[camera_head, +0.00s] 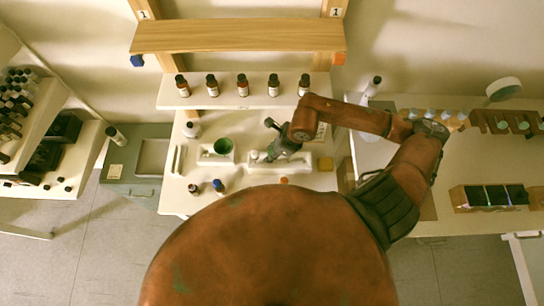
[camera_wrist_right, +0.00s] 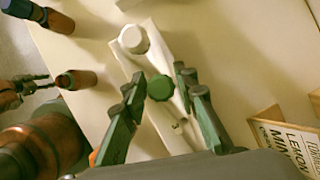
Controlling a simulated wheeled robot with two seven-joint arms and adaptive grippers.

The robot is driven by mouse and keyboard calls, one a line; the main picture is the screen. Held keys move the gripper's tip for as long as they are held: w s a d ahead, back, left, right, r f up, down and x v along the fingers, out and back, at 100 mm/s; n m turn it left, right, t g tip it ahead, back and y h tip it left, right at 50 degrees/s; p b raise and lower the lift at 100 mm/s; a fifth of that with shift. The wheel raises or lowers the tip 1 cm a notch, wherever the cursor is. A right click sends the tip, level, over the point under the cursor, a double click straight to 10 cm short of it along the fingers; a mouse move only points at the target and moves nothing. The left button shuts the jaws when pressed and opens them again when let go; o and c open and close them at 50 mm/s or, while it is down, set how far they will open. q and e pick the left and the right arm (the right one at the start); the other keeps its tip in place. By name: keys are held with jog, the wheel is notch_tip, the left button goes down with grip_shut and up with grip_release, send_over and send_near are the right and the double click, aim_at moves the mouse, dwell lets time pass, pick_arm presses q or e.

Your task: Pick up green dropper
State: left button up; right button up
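The green dropper shows as a round green cap (camera_wrist_right: 160,88) in the right wrist view. It stands in a long white holder (camera_wrist_right: 153,68), beside a white round cap (camera_wrist_right: 133,40). My right gripper (camera_wrist_right: 159,76) is open, one finger on each side of the green cap, with gaps showing from this angle. In the head view my right gripper (camera_head: 273,151) is over the white holder (camera_head: 301,162) on the middle table and hides the green cap. I see no clear left gripper in either view.
Several brown bottles (camera_head: 242,86) stand in a row on a shelf behind. Two small bottles, one with a blue cap (camera_head: 217,184), stand near the front edge. A lettered box (camera_wrist_right: 285,135) is at right in the wrist view.

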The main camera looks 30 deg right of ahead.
pick_arm(q)
jog(key=shift+s, duration=0.4)
pick_arm(e)
jog(key=shift+c, duration=1.2)
pick_arm(q)
jog(key=shift+w, duration=0.1)
pick_arm(e)
jog(key=shift+r, duration=0.1)
jog(key=shift+r, duration=0.5)
notch_tip(320, 180, up, 6)
jog(key=shift+f, duration=0.1)
pick_arm(q)
jog(key=shift+w+r+p, duration=0.15)
jog(key=shift+r+p, duration=0.7)
jog(key=shift+w+r+p, duration=0.15)
jog(key=shift+r+p, duration=0.65)
jog(key=shift+p, duration=0.05)
pick_arm(e)
jog(key=s+d, duration=1.2)
jog(key=s, duration=0.1)
jog(key=shift+d, duration=0.2)
